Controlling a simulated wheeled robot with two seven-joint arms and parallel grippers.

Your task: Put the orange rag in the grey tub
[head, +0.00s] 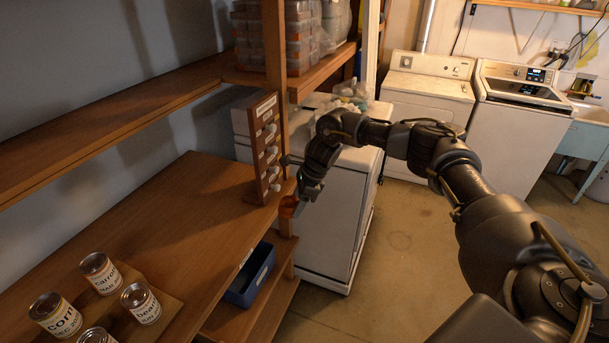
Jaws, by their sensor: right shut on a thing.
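My right gripper (299,196) is at the end of the arm that reaches in from the right, by the front right corner of the wooden shelf. It is shut on a small orange thing, seemingly the orange rag (288,207), which shows just below and left of the fingers. The rag is small and partly hidden by the gripper, and I cannot tell whether it touches the shelf edge. A pale grey utility sink tub (587,138) stands at the far right, partly cut off by the picture edge. My left gripper is not in view.
A blue bin (250,275) sits on the lower shelf. Several cans (141,303) stand on the upper board (170,215). A wooden rack with knobs (265,150) rises beside the gripper. A white cabinet (330,210) stands behind it. Floor (420,235) is open towards the washers (520,130).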

